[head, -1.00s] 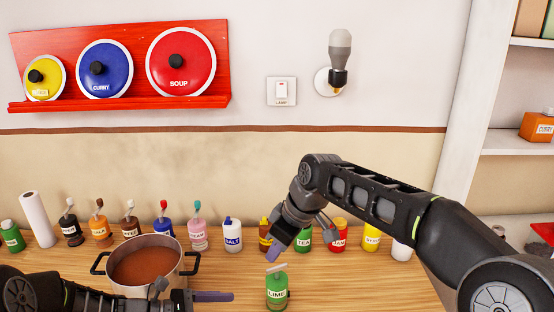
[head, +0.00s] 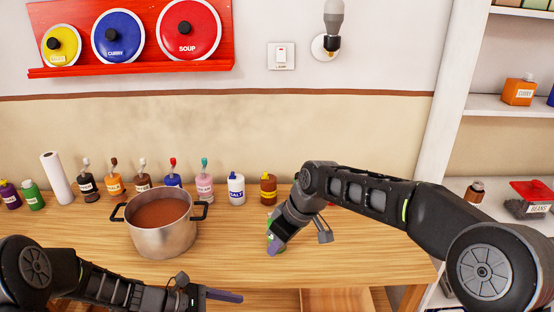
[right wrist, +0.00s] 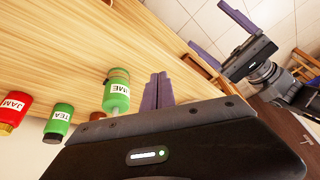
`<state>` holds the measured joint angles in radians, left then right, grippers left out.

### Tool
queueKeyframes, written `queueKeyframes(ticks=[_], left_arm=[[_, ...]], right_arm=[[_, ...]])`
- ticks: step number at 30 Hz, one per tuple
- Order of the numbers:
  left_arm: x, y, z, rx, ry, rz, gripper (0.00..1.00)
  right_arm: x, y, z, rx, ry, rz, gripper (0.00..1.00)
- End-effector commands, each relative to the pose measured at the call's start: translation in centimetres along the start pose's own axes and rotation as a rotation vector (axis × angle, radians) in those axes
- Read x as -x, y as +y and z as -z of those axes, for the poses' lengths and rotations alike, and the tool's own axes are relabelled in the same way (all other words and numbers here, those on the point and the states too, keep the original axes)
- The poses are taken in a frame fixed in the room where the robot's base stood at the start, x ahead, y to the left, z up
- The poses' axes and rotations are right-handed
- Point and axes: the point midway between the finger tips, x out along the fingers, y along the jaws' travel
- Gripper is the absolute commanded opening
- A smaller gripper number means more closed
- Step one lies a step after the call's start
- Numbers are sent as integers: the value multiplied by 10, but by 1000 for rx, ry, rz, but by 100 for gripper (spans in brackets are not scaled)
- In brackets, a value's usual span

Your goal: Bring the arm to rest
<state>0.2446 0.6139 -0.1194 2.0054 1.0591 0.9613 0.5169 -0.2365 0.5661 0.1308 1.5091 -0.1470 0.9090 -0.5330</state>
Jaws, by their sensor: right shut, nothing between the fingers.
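My right gripper (head: 274,246) is shut and empty, over the wooden counter in the head view. Its purple fingers lie together in the right wrist view (right wrist: 157,90). The arm comes in from the right, bent, with the gripper pointing down and left. A green LIME bottle stands mostly hidden behind that gripper in the head view; it shows clearly beside the fingers in the right wrist view (right wrist: 116,92). My left gripper (head: 225,295) is low in the head view, in front of the counter. In the right wrist view (right wrist: 222,35) its two fingers are apart.
A pot of brown soup (head: 163,235) stands on the counter (head: 340,262). Several bottles line the back, including SALT (head: 236,191). TEA (right wrist: 57,122) and JAM (right wrist: 13,112) bottles show in the right wrist view. Lids hang on a red rack (head: 80,70). A white shelf (head: 497,105) is at right.

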Motion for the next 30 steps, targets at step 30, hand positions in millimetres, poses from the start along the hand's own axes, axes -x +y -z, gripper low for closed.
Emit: queueKeyframes(ticks=[30], left_arm=[[-91, -214, 176, -1500, 519, 584, 77]], right_arm=[[-238, -174, -360, -1105, -117, 50, 0]])
